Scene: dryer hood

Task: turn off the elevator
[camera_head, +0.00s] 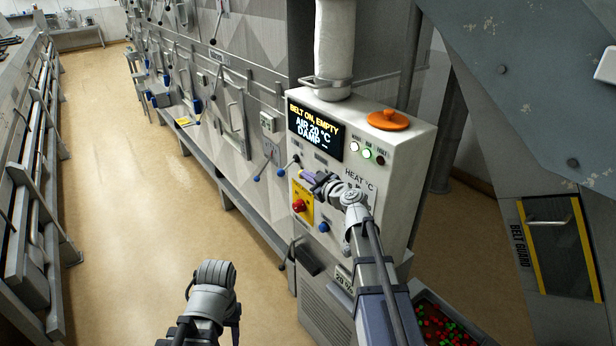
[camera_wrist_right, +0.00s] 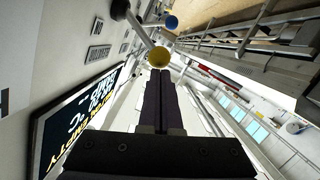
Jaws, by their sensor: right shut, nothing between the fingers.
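The grey control cabinet (camera_head: 382,122) stands right of centre, with a display (camera_head: 315,131) reading "BELT ON, EMPTY", "AIR 20 °C", "DAMP". My right gripper (camera_head: 306,176) is at its front face, below the display; its dark fingers (camera_wrist_right: 160,85) are shut and empty. In the right wrist view a yellow ball (camera_wrist_right: 159,57) on a pale lever stands right at the fingertips; I cannot tell whether they touch. A small label plate (camera_wrist_right: 100,53) lies beside the lever, its lettering hard to read. My left gripper (camera_head: 211,282) is low in the head view, its fingers not clear.
A red knob (camera_head: 299,205) on a yellow plate and a blue knob (camera_head: 323,227) sit below my right gripper. An orange disc (camera_head: 389,120) tops the cabinet. Dryer levers are at the left. A bin (camera_head: 440,320) is at lower right. The aisle floor (camera_head: 125,180) is clear.

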